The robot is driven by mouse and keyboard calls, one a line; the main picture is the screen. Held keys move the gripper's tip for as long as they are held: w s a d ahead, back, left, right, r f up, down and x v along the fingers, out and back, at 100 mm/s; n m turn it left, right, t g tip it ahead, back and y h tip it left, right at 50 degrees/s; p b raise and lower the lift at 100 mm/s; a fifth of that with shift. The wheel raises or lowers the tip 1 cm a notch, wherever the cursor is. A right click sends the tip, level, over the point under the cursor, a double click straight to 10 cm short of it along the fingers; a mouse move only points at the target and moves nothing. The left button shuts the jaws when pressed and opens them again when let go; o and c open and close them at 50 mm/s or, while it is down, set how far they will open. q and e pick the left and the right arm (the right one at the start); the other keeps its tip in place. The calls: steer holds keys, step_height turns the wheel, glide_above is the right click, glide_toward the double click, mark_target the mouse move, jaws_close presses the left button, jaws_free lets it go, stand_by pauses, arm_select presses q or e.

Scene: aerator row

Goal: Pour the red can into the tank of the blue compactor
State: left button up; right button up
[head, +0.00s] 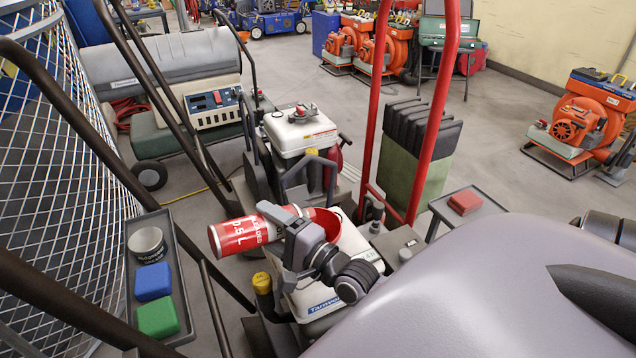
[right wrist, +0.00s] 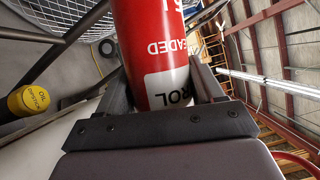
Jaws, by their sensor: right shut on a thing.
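The red can (head: 240,236) with white lettering lies almost level, tilted, in my right gripper (head: 284,238). The gripper is shut around it; the can also shows between the fingers in the right wrist view (right wrist: 160,60). The can's right end is close to a red funnel (head: 327,222) on a white tank (head: 345,272) with a blue label, below the gripper. The gripper hides the can's right end, so I cannot tell whether anything is flowing. The machine's body colour is mostly hidden. My left gripper is not in view.
A yellow oil cap (head: 262,283) is on the machine's left. A side tray (head: 186,262) holds a grey tin (head: 147,245), a blue block (head: 153,281) and a green block (head: 158,316). A second white-tanked machine (head: 300,130) stands behind. Red handle bars (head: 441,100) rise to the right.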

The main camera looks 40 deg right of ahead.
arm_select(q)
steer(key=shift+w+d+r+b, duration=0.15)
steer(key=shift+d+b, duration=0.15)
steer(key=shift+b, duration=0.15)
arm_select(e)
steer(key=shift+d+m+t, duration=0.25)
steer(key=shift+m+t, duration=0.05)
steer(key=shift+m, duration=0.4)
stand_by(1.2)
steer(key=shift+r, duration=0.15)
steer(key=shift+s+d+r+m, duration=0.1)
steer(key=shift+d+r+m, duration=0.3)
steer(key=shift+m, duration=0.3)
steer(key=shift+d+r+m+t+h, duration=0.25)
steer(key=shift+r+m+t+h, duration=0.2)
steer(key=shift+m, duration=0.25)
stand_by(0.4)
steer(key=shift+s+d+r+m, duration=0.1)
steer(key=shift+d+r+m, duration=0.05)
steer(key=shift+r+m, duration=0.15)
steer(key=shift+s+d+r+m+t, duration=0.1)
steer(key=shift+d+r+m+t, duration=0.25)
steer(key=shift+m, duration=0.35)
steer(key=shift+d+r+m+h+b, duration=0.35)
steer(key=shift+r+m+h, duration=0.1)
steer(key=shift+m, duration=0.15)
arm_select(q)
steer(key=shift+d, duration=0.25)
